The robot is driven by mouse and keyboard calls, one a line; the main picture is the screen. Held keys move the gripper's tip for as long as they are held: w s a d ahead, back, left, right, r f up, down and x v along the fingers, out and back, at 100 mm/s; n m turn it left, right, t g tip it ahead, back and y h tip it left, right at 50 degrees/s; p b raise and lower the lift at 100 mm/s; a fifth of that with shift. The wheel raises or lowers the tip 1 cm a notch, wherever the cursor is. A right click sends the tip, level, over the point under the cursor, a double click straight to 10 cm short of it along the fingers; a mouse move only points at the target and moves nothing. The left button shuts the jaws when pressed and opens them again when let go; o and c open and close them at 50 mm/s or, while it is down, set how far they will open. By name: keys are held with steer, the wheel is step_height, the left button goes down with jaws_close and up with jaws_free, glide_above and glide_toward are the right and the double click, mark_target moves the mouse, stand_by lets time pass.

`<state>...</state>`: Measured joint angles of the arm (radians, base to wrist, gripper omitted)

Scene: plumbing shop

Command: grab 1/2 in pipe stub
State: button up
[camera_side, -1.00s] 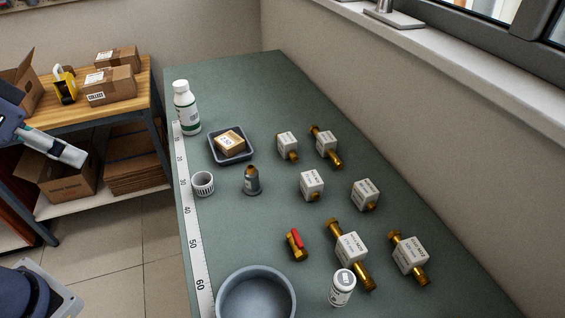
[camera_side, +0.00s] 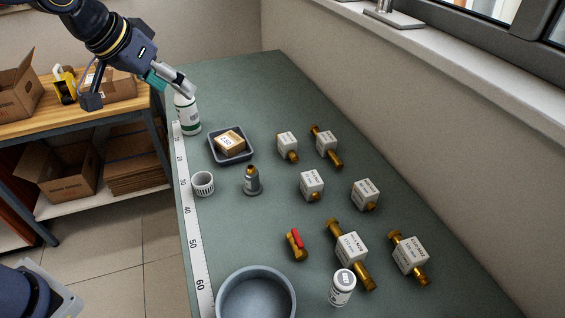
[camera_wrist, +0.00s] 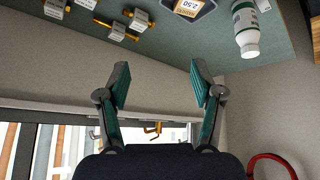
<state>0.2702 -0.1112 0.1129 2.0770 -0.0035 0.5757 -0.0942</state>
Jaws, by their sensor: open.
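Several brass fittings with white label blocks lie on the green bench, among them ones at the back (camera_side: 326,143), in the middle (camera_side: 312,184) and at the front (camera_side: 351,246). The label print is too small to read, so I cannot tell which is the 1/2 in pipe stub. Some labelled pieces also show at the top left of the wrist view (camera_wrist: 82,37). My gripper (camera_side: 183,88) is in the air by the white bottle at the bench's far left, well away from the labelled pieces. In the wrist view its two fingers (camera_wrist: 159,80) are apart with nothing between them.
The white bottle (camera_side: 187,115) stands just below my gripper. A tray (camera_side: 216,156) with a small box, a white slotted cap (camera_side: 203,184), a grey fitting (camera_side: 252,184), a red-handled valve (camera_side: 296,245), a round bowl (camera_side: 222,309) and a small white jar (camera_side: 342,289) share the bench.

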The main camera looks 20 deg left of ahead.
steer(key=w+d+f+m+g, duration=0.1)
steer(key=w+d+f, duration=0.35)
steer(key=f, duration=0.25)
steer(key=m+g, duration=0.1)
glide_toward(249, 169)
steer(key=x, duration=0.6)
steer(key=shift+w, duration=0.15)
steer(key=shift+x, duration=3)
steer(key=shift+f, duration=0.1)
jaws_close()
